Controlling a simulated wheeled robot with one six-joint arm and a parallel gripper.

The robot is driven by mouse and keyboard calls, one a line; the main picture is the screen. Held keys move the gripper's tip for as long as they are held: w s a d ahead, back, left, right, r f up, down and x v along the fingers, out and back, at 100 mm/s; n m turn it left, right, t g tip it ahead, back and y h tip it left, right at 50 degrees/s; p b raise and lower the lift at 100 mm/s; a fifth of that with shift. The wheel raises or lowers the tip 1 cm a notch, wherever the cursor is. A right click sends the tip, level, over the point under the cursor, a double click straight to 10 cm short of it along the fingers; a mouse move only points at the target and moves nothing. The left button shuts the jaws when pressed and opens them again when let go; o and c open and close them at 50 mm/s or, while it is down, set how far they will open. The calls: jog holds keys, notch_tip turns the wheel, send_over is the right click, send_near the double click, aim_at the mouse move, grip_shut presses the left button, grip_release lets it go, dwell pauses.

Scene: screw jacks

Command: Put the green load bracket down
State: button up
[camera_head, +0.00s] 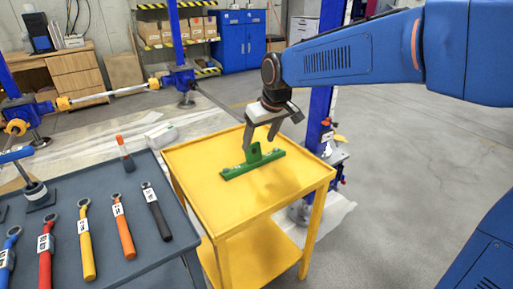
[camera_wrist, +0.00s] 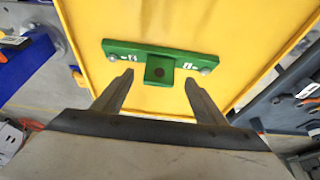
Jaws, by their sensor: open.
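The green load bracket (camera_head: 253,162) lies flat on the top of the yellow cart (camera_head: 196,160), its upright tab standing up in the middle. My gripper (camera_head: 260,140) is just above the bracket, pointing down, with its fingers apart. In the wrist view the bracket (camera_wrist: 165,58) shows as a long bar with a bolt near each end and a holed tab in the middle. My fingertips (camera_wrist: 158,80) sit on either side of the tab, open, with a visible space on both sides. Whether they still overlap the tab in height I cannot tell.
A dark grey table (camera_head: 110,255) with several coloured wrenches stands left of the cart, close to its edge. A blue post (camera_head: 318,120) rises behind the cart's right side. The cart top around the bracket is clear. Open floor (camera_head: 400,190) lies to the right.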

jog(key=v, duration=0.6)
jog(key=s+d+f+m+h, duration=0.1)
jog(key=s+d+f+m, duration=0.2)
jog(key=s+d, duration=1)
jog(key=s+d+f+m+t+h, duration=0.1)
jog(key=s+d+f+m, duration=0.2)
jog(key=s+d+f, duration=0.5)
jog(key=s+d, duration=0.5)
jog(key=s, duration=0.2)
jog(key=shift+f+m+h, duration=0.2)
jog(key=shift+m+h, duration=0.1)
jog(key=shift+m, duration=0.1)
